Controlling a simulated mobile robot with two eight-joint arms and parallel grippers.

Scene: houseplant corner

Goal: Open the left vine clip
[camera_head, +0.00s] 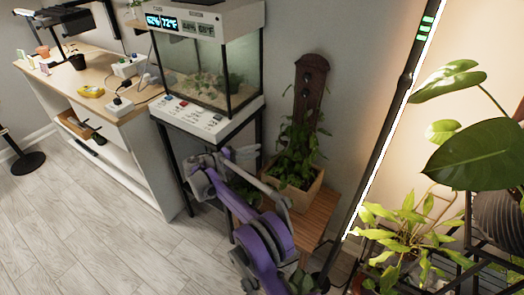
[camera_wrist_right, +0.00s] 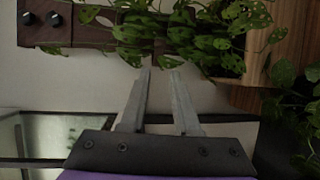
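A dark brown plank (camera_head: 309,92) stands upright behind a leafy vine in a wooden planter box (camera_head: 302,197). In the right wrist view the plank (camera_wrist_right: 88,32) lies sideways across the top. Two dark round knobs, (camera_wrist_right: 28,18) and (camera_wrist_right: 56,18), sit near its end; I cannot tell whether these are the vine clips. Vine leaves (camera_wrist_right: 190,35) cover the rest of the plank. My right gripper (camera_head: 246,155) is left of the planter, in front of the terrarium stand. Its grey fingers (camera_wrist_right: 160,72) are apart and empty, pointing towards the leaves. My left gripper is out of view.
The planter is on a wooden bench (camera_head: 318,222). A lit black lamp pole (camera_head: 388,120) and potted plants (camera_head: 405,235) are at the right. Floor is clear at lower left.

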